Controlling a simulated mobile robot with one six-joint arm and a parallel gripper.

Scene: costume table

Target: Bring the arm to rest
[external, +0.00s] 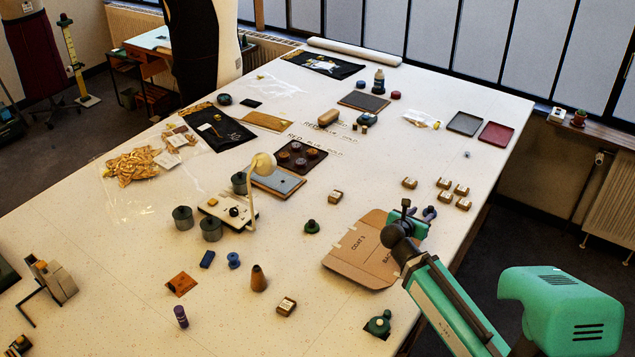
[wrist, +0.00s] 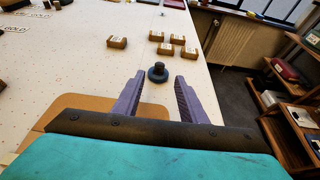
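My green arm reaches in from the lower right in the external view. My gripper (external: 424,214) is low over the right edge of the white table (external: 330,210), beside a brown cardboard piece (external: 352,254). In the wrist view my gripper (wrist: 158,80) is open, its two purple-grey fingers spread apart. A small dark blue, round-based piece with a knob (wrist: 158,73) stands on the table just ahead, in line with the gap between the fingers. No thing is held. In the external view the fingers are small and partly hidden by the arm.
Several small brown labelled blocks (external: 445,184) stand beyond my gripper. A desk lamp (external: 262,162), dark cans (external: 183,217) and a cone (external: 258,278) stand farther left. A green knobbed piece (external: 379,325) is near the front edge. Shelves (wrist: 285,105) stand right of the table.

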